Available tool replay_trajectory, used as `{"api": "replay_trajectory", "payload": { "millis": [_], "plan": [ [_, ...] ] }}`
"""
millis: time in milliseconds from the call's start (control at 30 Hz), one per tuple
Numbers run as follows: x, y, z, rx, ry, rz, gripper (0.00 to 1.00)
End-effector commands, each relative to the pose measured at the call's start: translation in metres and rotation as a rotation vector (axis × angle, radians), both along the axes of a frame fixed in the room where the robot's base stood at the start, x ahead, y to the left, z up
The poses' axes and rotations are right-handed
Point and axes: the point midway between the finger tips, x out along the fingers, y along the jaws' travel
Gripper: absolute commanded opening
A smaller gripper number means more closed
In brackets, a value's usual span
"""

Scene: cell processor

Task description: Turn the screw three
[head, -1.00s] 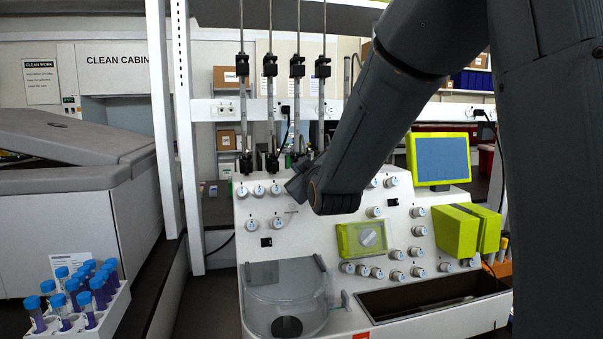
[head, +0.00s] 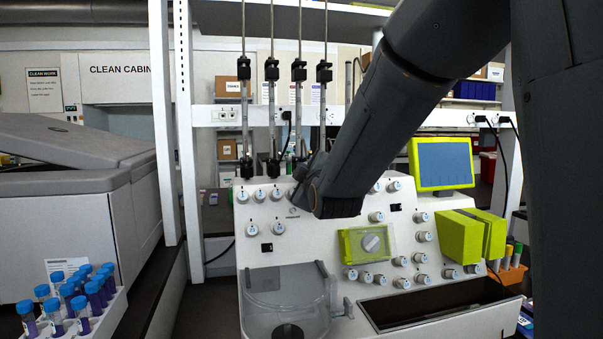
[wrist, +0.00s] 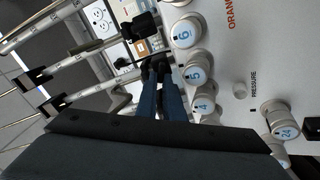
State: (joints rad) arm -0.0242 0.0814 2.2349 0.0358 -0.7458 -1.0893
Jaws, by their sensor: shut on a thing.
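The white cell processor (head: 260,215) stands ahead, with numbered round knobs on its sloped panel. Several vertical rods with black clamps rise behind it; the third rod (head: 299,110) from the left runs down behind my wrist. In the wrist view, my gripper (wrist: 158,70) has its blue fingers close together. They are shut on the small black screw part (wrist: 156,62) at the lower end of what looks like the third rod. The neighbouring rod's black clamp (wrist: 144,26) shows just above it. Exact contact is hard to see. In the head view, my wrist hides the fingers.
A green-framed screen (head: 442,163) and green boxes (head: 470,235) are at the right. A rack of blue-capped tubes (head: 118,308) is at lower left.

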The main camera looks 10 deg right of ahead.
Motion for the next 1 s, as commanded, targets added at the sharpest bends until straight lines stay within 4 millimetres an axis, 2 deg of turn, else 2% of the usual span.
{"api": "replay_trajectory", "payload": {
  "millis": [133,200,267,667,1000],
  "plan": [
    [-0.0002,-0.0001,-0.0004,0.000,0.001,0.000,0.00],
    [-0.0002,-0.0001,-0.0005,0.000,0.001,0.000,0.16],
    [-0.0001,-0.0001,-0.0005,0.000,0.001,0.000,0.26],
    [-0.0002,-0.0004,0.0010,0.052,0.000,0.000,0.27],
    [-0.0006,-0.0030,0.0051,0.375,0.001,0.000,0.27]
  ]
}}
